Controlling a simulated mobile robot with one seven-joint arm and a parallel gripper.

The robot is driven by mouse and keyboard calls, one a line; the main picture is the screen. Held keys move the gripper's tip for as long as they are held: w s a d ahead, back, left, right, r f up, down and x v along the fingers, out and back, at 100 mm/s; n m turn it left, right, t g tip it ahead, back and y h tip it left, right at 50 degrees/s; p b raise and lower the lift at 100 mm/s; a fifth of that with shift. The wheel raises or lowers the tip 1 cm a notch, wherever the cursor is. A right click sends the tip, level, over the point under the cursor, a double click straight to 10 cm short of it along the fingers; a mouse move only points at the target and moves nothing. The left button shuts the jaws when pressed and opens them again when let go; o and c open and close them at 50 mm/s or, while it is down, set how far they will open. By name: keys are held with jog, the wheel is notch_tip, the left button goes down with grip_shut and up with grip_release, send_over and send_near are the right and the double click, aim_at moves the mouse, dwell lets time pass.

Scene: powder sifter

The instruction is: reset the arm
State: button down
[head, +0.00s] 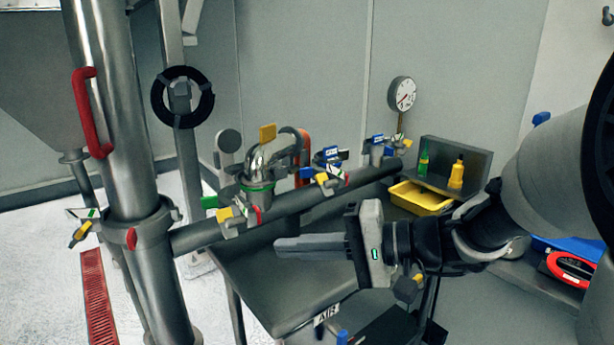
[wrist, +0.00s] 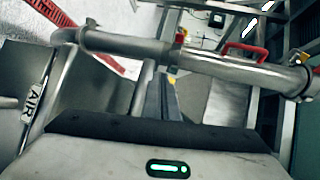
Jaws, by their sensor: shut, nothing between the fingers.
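My gripper (head: 280,245) reaches in from the right in the head view, its fingers pointing left above the dark metal table (head: 290,305). The fingers are together and hold nothing. In the wrist view my gripper's fingers (wrist: 162,88) point away from the camera, toward a steel pipe (wrist: 200,62). My arm is stretched out in front of the pipe and table, and it hides part of the table's right side.
A thick upright steel pipe (head: 120,120) with a red handle (head: 90,112) stands at left. A side pipe (head: 290,212) with coloured valves crosses the middle. A gauge (head: 402,94), yellow tray (head: 420,198) and two small bottles stand behind my gripper. A red tool (head: 573,268) lies at right.

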jog(key=s+d+f+n+g+h, duration=0.1)
jog(key=s+d+f+h, duration=0.1)
jog(key=s+f+h, duration=0.3)
jog(key=s+d+n+g+h, duration=0.2)
jog(key=s, duration=0.5)
jog(key=s+d+r+t+h, duration=0.1)
jog(key=d+t+h, duration=0.3)
jog(key=d+h, duration=0.55)
notch_tip(320, 180, up, 24)
jog(key=d+y+p, duration=0.2)
jog(key=d+p, duration=0.1)
jog(key=p, duration=2.1)
jog(key=shift+r, duration=0.15)
